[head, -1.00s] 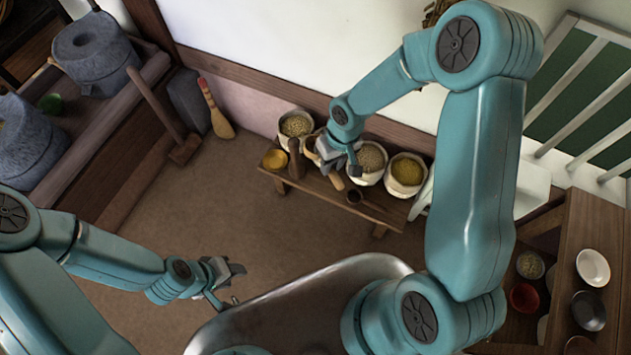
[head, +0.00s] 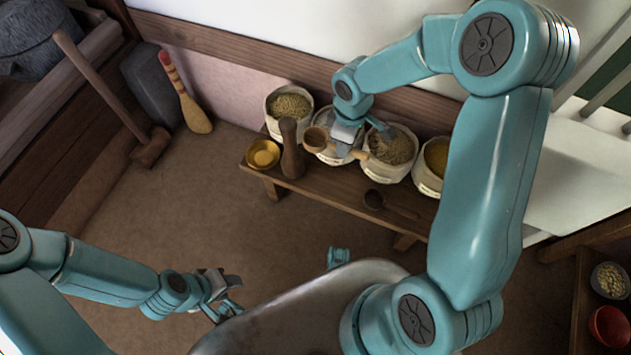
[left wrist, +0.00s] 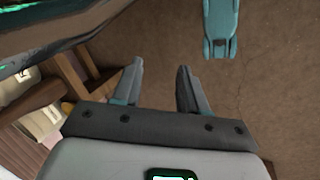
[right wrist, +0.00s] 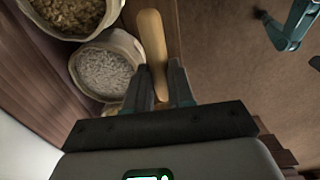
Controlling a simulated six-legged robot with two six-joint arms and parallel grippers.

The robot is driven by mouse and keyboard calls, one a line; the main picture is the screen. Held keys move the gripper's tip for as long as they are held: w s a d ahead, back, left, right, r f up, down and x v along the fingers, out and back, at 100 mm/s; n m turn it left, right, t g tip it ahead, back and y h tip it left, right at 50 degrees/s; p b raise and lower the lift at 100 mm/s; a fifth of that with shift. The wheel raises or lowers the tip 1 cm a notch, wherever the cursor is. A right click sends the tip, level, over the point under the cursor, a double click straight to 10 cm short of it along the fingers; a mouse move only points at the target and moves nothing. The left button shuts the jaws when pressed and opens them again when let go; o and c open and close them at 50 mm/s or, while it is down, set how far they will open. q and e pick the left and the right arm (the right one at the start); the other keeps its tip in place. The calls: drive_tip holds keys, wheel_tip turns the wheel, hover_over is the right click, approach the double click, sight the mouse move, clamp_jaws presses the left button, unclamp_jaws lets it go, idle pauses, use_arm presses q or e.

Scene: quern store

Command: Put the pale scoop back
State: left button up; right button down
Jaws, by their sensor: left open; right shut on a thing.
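The pale scoop has a round brown bowl and a pale handle (head: 360,154). My right gripper (head: 343,148) is shut on it over the bench, at the second sack (head: 322,156) from the left. The scoop's bowl (head: 316,139) points left and the handle points right. In the right wrist view the handle (right wrist: 152,45) runs up between the fingers; the bowl is hidden there. A sack of pale grain (right wrist: 105,72) lies close to the left of the handle. My left gripper (head: 232,296) is open and empty, low over the floor; its spread fingers show in the left wrist view (left wrist: 158,80).
On the bench (head: 330,190) stand a yellow bowl (head: 263,154), a brown wooden pestle-like piece (head: 291,155) and more filled sacks (head: 390,150). A dark scoop (head: 374,199) lies at the front edge. A brush (head: 190,105) and a mallet (head: 150,148) lean at the left. The floor before the bench is clear.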

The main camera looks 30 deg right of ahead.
drive_tip(key=f+b, duration=0.3)
drive_tip(key=f, duration=0.4)
drive_tip(key=f+b, duration=0.3)
drive_tip(key=f, duration=0.5)
drive_tip(key=shift+s+f, duration=0.2)
drive_tip(key=shift+f, duration=0.1)
wheel_tip(320, 180, down, 5)
drive_tip(key=shift+r+b, duration=0.2)
drive_tip(key=shift+b, duration=1)
drive_tip(key=shift+r, duration=0.15)
drive_tip(key=shift+f, duration=0.25)
drive_tip(key=c, duration=1)
unclamp_jaws()
drive_tip(key=shift+r, duration=0.1)
use_arm(q)
wheel_tip(320, 180, down, 8)
drive_tip(key=w+a, duration=0.1)
drive_tip(key=shift+w+a+f+n+t, duration=0.15)
drive_tip(key=shift+w+f+n+t, duration=0.1)
drive_tip(key=shift+n+t, duration=0.05)
